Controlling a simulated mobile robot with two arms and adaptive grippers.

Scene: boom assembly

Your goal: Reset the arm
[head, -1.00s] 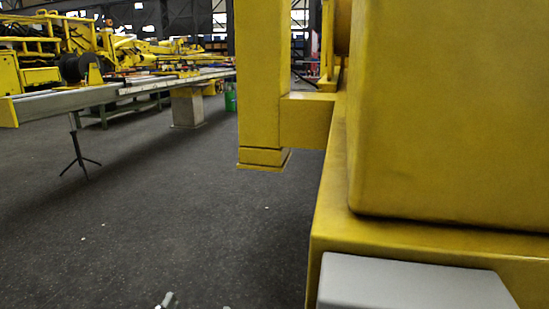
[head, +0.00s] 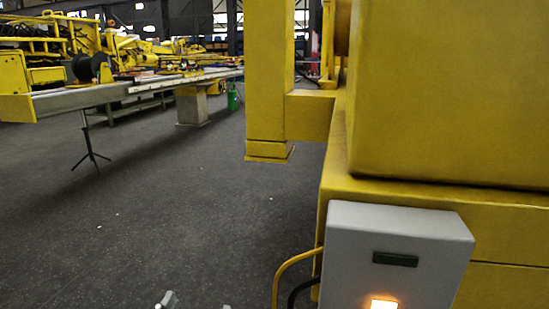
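A grey control box (head: 395,235) is fixed to the yellow machine's side at the lower right in the head view. It has a dark green display strip (head: 395,259) and a glowing orange-white button or lamp (head: 383,304) cut by the bottom edge. A small grey metal tip (head: 167,301) shows at the bottom edge, left of the box and apart from it. It looks like part of my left gripper, mostly hidden below the frame, so its opening cannot be told. My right gripper does not show.
The large yellow machine (head: 450,95) fills the right side, with a yellow post (head: 268,80) beside it. Orange and black cables run down left of the box. A long boom (head: 120,92) on supports stands at the back left. Dark floor (head: 170,220) is clear between.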

